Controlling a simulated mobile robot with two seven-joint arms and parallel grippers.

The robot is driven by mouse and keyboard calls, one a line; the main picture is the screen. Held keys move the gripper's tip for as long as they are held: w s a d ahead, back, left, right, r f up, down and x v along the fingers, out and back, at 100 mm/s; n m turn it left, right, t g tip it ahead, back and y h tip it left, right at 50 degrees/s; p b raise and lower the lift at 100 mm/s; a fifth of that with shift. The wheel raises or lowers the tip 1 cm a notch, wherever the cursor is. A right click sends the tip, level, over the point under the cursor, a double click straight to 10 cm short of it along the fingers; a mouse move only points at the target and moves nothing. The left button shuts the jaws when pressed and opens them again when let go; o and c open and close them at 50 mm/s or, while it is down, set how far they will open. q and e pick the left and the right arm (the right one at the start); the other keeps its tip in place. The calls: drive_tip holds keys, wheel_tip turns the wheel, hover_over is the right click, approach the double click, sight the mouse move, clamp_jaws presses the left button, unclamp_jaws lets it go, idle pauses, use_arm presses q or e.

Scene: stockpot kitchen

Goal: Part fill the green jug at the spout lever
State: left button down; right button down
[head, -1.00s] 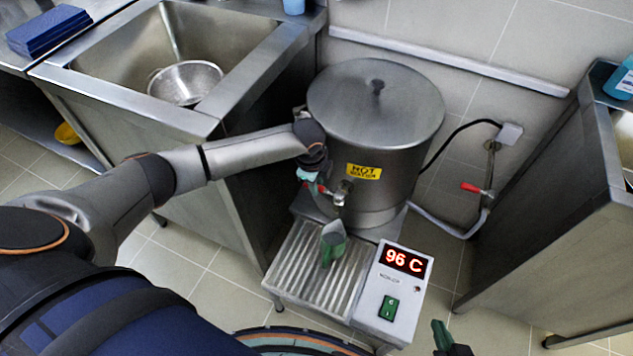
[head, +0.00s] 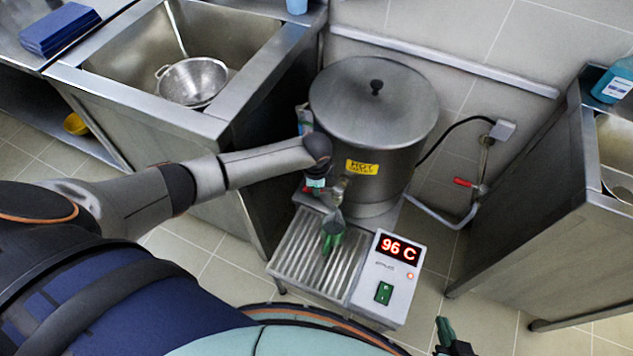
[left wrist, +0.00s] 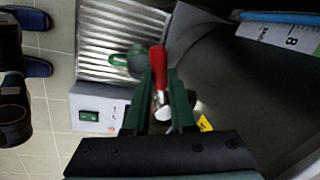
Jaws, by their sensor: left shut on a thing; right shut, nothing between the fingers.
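The green jug (head: 332,236) stands on the ribbed drip tray (head: 290,252), below the spout (head: 340,190) of the steel hot water urn (head: 395,150). Its contents cannot be made out. My left gripper (head: 312,189) is at the spout, shut on the red spout lever (left wrist: 159,68), which shows between its green fingers in the left wrist view. The jug also shows there, partly hidden beyond the fingers (left wrist: 131,62). No water stream can be made out. My right gripper (head: 444,332) is shut and empty at the bottom edge, well away from the jug.
A control box (head: 388,282) reading 96 C, with a green switch and a lit lamp, adjoins the tray. A sink with a colander (head: 192,82) is left; another counter (head: 535,215) is right. A wall pipe with a red valve handle (head: 464,183) runs behind.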

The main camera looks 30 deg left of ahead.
use_arm(q)
drive_tip(key=c, duration=0.8)
unclamp_jaws()
drive_tip(key=shift+c, duration=0.2)
drive_tip(key=shift+o, duration=0.4)
drive_tip(key=shift+r, duration=0.1)
drive_tip(key=shift+r, duration=0.3)
wheel_tip(320, 180, up, 12)
drive_tip(key=s+d+p, duration=0.1)
drive_tip(key=s+p, duration=0.1)
drive_tip(key=p, duration=0.1)
drive_tip(key=shift+s+f, duration=0.15)
drive_tip(key=shift+f, duration=0.1)
